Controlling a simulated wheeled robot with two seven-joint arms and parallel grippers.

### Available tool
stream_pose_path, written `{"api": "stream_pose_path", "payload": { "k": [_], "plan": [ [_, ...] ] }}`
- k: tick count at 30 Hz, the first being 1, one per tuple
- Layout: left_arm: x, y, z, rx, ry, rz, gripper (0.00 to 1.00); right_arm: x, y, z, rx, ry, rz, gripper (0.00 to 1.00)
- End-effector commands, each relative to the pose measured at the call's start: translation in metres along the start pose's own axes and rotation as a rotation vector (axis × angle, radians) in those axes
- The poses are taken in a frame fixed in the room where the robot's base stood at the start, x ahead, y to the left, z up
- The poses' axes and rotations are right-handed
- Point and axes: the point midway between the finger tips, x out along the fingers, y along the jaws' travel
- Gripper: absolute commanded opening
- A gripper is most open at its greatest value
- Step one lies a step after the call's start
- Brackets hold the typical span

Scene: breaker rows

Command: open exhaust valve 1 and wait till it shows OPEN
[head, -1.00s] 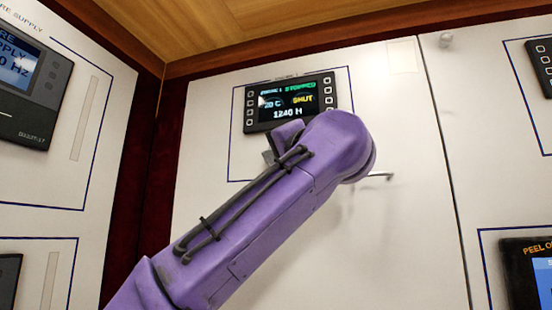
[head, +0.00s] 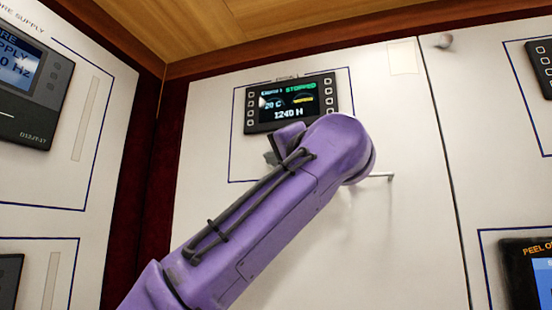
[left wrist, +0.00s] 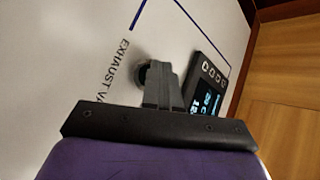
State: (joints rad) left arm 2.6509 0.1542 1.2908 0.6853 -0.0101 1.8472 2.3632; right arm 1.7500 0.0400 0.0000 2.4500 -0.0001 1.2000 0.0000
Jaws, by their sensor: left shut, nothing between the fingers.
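The valve display panel (head: 292,102) is on the white cabinet in the head view. It reads STOPPED, 20 C and 1240 H; the yellow status word is blurred and I cannot read it. The panel also shows at the right in the left wrist view (left wrist: 208,82). A round dark knob (left wrist: 141,73) sits beside the label "EXHAUST VA" (left wrist: 122,68), whose rest is hidden. My left gripper (left wrist: 164,68) is shut and empty, its fingertips at the knob and partly covering it. I cannot tell whether they touch it. My right gripper is not in view.
A metal handle (head: 381,176) sticks out right of my purple left arm. Another panel (head: 529,270) is at the lower right. A supply display (head: 22,85) is on the left wall. A wooden ceiling (head: 255,25) is above.

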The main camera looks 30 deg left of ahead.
Motion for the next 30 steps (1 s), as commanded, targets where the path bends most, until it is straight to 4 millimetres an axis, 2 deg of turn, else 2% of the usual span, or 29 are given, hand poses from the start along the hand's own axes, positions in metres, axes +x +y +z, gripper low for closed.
{"api": "stream_pose_path", "payload": {
  "k": [30],
  "plan": [
    [-0.018,-0.01,0.014,0.0,0.0,0.0,0.0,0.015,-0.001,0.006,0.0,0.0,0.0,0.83]
  ]
}}
